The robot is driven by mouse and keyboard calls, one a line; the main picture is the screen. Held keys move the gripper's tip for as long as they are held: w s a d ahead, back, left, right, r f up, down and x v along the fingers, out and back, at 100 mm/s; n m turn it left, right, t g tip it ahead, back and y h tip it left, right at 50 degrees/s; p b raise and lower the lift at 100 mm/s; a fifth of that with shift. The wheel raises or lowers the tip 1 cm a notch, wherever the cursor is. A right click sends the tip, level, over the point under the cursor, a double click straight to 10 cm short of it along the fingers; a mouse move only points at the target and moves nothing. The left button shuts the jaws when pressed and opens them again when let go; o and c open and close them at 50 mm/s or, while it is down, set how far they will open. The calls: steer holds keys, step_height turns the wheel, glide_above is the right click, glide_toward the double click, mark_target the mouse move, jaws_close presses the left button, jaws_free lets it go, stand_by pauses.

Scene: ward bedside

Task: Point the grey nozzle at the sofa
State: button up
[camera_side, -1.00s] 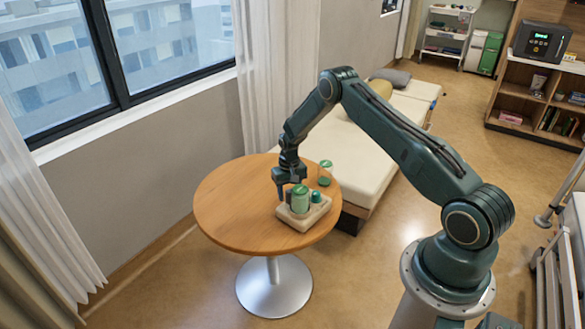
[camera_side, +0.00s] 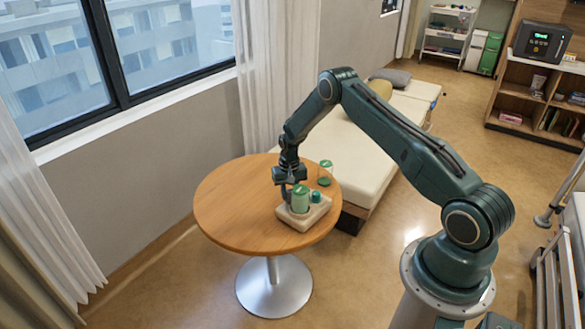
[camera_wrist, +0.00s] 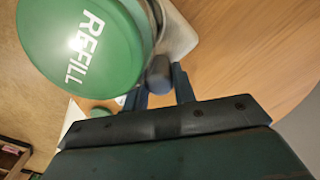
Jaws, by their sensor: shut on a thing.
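The grey nozzle (camera_wrist: 158,74) is a short stub beside the green lid marked REFILL (camera_wrist: 82,42) in the wrist view. My gripper (camera_wrist: 157,88) is shut on the nozzle, with one blue-grey finger on each side. In the side view my gripper (camera_side: 287,190) is low over the table, at the left side of the green container (camera_side: 300,199), which stands upright in a pale tray (camera_side: 300,222). The nozzle cannot be made out there. The sofa (camera_side: 358,172) is a long cream daybed behind the table, to its right. Which way the nozzle faces is unclear.
The round wooden table (camera_side: 235,215) is bare on its left. A small teal-capped item (camera_side: 316,197) is in the tray to the right of the container. A clear jar with a green lid (camera_side: 325,168) stands behind, near the table's edge.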

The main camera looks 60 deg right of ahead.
mark_target(289, 190)
steer(key=shift+m, duration=0.8)
steer(key=o, duration=1)
steer(key=shift+r, duration=0.15)
step_height(289, 190, up, 14)
steer(key=shift+f, duration=0.25)
